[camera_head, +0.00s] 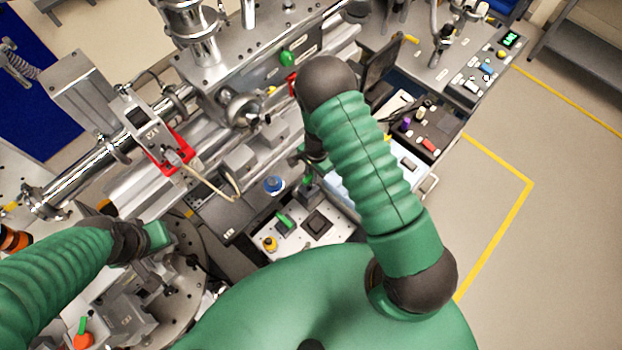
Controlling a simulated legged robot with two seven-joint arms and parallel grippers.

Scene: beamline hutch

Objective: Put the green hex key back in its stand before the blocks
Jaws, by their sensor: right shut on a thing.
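My right arm reaches up and bends down at a dark elbow. Its gripper (306,166) is small in view and partly hidden by the forearm. It is shut on a small green piece (307,181), which looks like the green hex key, above the white panel's back edge. Its lower end is hard to make out. My left gripper (165,238) is at the lower left beside a round metal stage; its fingers are not clear. I cannot surely pick out the stand or the blocks.
A blue knob (274,184) stands left of the gripper. Metal rails fill the upper left. The floor at right is clear.

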